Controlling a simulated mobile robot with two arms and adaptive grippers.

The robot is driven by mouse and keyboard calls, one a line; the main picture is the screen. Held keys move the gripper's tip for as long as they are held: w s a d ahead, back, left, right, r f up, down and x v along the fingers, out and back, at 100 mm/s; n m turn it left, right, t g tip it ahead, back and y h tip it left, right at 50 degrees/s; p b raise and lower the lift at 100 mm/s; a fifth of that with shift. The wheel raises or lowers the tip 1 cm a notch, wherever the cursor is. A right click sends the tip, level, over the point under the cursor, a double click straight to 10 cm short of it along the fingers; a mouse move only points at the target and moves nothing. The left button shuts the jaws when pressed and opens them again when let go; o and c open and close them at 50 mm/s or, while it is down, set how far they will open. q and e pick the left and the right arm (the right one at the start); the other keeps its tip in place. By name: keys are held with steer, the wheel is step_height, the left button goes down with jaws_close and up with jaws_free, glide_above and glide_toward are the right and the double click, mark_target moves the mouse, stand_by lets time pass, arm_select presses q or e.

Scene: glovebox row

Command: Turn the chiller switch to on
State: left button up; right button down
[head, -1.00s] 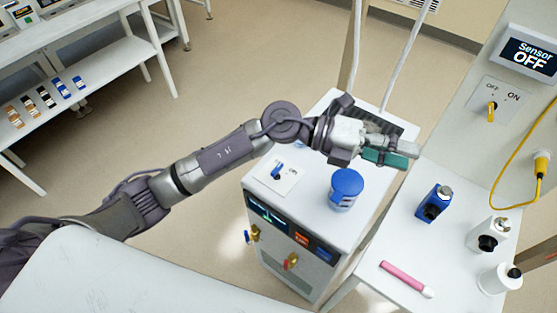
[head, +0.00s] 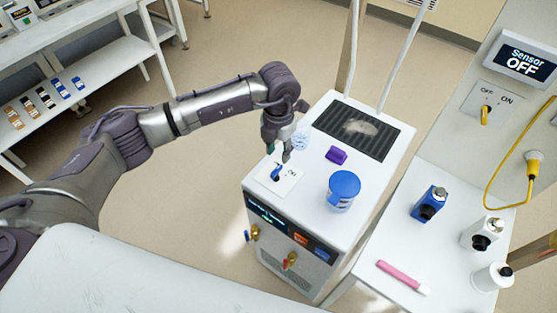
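The chiller (head: 310,264) is the white box unit in the middle, with a dark display on its front. Its switch (head: 276,173) is a small blue handle on a white plate (head: 291,183) on the top, near the left corner. An ON mark shows to the right of the handle; the OFF side is hidden behind my gripper, and I cannot tell the handle's setting for sure. My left gripper (head: 279,153) points down just above and behind the switch. Its fingertips are apart with nothing seen between them; contact with the handle cannot be made out. My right gripper is not in view.
A blue-lidded jar (head: 343,191), a purple block (head: 336,155) and a dark grille (head: 357,129) are on the chiller top. A side table (head: 402,255) holds bottles and a pink marker (head: 403,278). A wall panel has a yellow OFF/ON knob (head: 485,116) below a "Sensor OFF" display (head: 527,58).

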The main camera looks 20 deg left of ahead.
mark_target(278, 167)
arm_select(q)
step_height(278, 167, down, 6)
steer(key=shift+f+p, duration=0.15)
steer(key=shift+p, duration=0.45)
jaws_close()
